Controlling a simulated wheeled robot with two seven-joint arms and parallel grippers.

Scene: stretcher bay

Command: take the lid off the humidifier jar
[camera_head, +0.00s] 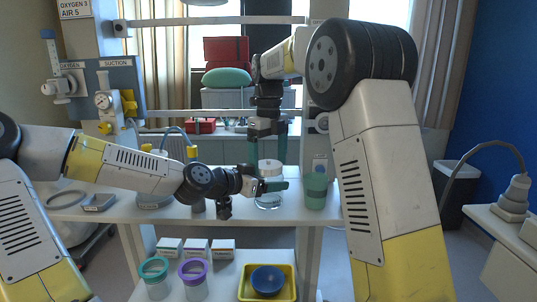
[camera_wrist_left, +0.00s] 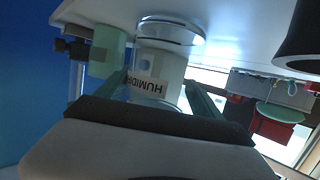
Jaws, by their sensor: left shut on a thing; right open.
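The humidifier jar (camera_head: 268,203) stands upright on the white shelf, clear at its base, with a pale lid (camera_head: 270,166) on top. My left gripper (camera_head: 272,186) reaches in from the left and is shut on the jar's body, below the lid. In the left wrist view, upside down, the jar (camera_wrist_left: 160,65) with its "HUMIDI" label sits between the left fingers. My right gripper (camera_head: 267,157) points down from above, open, with its teal fingers spread on either side just over the lid. Whether its fingertips touch the lid cannot be told.
A green cup (camera_head: 315,191) stands close to the jar's right; it also shows in the left wrist view (camera_wrist_left: 107,48). Below are two lidded jars, small boxes and a yellow tray (camera_head: 248,293) with a blue bowl (camera_head: 267,279).

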